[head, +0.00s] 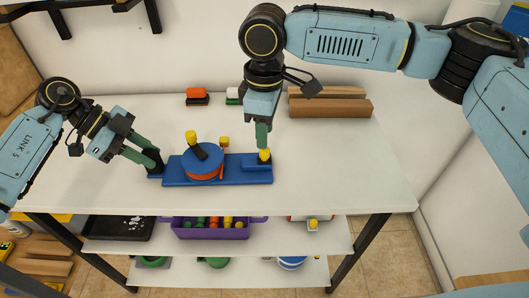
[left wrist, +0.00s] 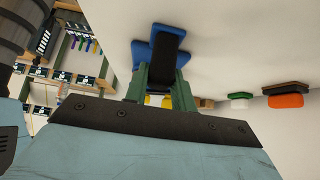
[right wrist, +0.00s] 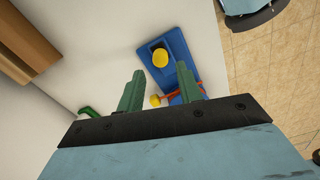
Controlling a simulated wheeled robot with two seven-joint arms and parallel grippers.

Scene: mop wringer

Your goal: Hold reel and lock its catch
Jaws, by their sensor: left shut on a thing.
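The reel (head: 205,165) is an orange-red disc with a blue top on a long blue base (head: 225,181) on the table. A black crank with a yellow knob (head: 191,137) tilts up from it. My left gripper (head: 152,158) is shut on a black grip (left wrist: 168,45) at the base's left end. A yellow knob, seemingly the catch (head: 264,155), stands at the base's right end. My right gripper (head: 263,141) points down over this knob. In the right wrist view its fingers are apart, with the knob (right wrist: 160,58) just beyond the tips; contact cannot be told.
A small yellow-topped peg (head: 224,142) stands behind the reel. Wooden blocks (head: 330,107) lie behind my right gripper. An orange block (head: 196,93) and a white-and-green block (head: 233,95) sit at the back. The table front (head: 310,195) is clear. A purple bin (head: 210,232) is on the shelf below.

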